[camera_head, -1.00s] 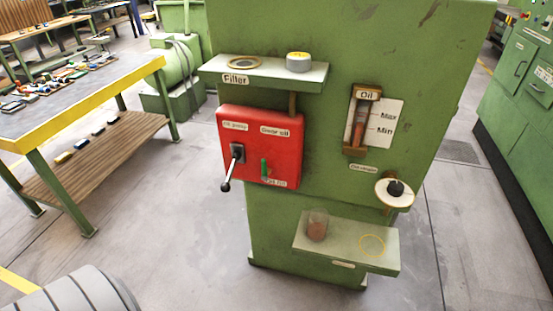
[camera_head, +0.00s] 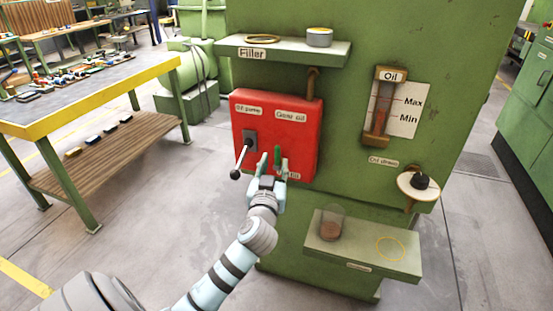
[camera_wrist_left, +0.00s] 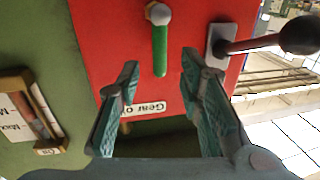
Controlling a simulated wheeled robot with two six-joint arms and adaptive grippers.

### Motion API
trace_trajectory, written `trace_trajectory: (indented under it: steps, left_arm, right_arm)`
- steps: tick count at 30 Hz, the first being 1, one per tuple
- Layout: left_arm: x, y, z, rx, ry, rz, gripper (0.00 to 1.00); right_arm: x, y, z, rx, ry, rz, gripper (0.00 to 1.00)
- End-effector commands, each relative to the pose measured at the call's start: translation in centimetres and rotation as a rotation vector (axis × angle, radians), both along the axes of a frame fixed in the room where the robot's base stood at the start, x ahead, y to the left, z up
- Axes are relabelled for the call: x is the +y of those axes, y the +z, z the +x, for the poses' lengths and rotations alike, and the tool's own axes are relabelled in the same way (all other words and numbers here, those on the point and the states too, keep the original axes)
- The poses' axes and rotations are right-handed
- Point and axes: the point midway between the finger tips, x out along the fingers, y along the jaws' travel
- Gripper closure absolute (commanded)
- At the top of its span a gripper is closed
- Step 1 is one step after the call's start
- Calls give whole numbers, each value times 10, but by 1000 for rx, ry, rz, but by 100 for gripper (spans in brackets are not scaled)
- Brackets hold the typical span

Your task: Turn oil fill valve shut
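The oil fill valve has a green handle (camera_head: 277,156) on the front of the red box (camera_head: 305,125). In the left wrist view the green handle (camera_wrist_left: 160,48) runs in line with the fingers, with a pale bolt at its end. My left gripper (camera_head: 273,163) is in front of the box's lower part. Its two fingers (camera_wrist_left: 160,62) are open, one on each side of the handle, with no clear contact. My right gripper is not in view.
A black-knobbed pump lever (camera_head: 242,160) sticks out left of the valve. Above is the Filler shelf (camera_head: 285,53); lower right, a shelf (camera_head: 350,255) holds a glass of brown liquid (camera_head: 331,226). A black drain knob (camera_head: 421,180) is at right.

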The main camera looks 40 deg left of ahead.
Motion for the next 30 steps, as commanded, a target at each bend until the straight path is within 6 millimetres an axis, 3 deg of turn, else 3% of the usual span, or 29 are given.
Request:
trace_trajectory:
  steps: [6,16,22,30]
  left_arm:
    - [20,-1,34,1,-1,0,66]
    - [23,-1,39,2,-2,0,66]
    - [22,-1,39,2,-2,0,98]
    - [22,-1,38,2,-2,-1,100]
  right_arm:
    - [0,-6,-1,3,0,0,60]
    - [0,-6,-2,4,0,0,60]
    - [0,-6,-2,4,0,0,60]
    - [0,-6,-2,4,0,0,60]
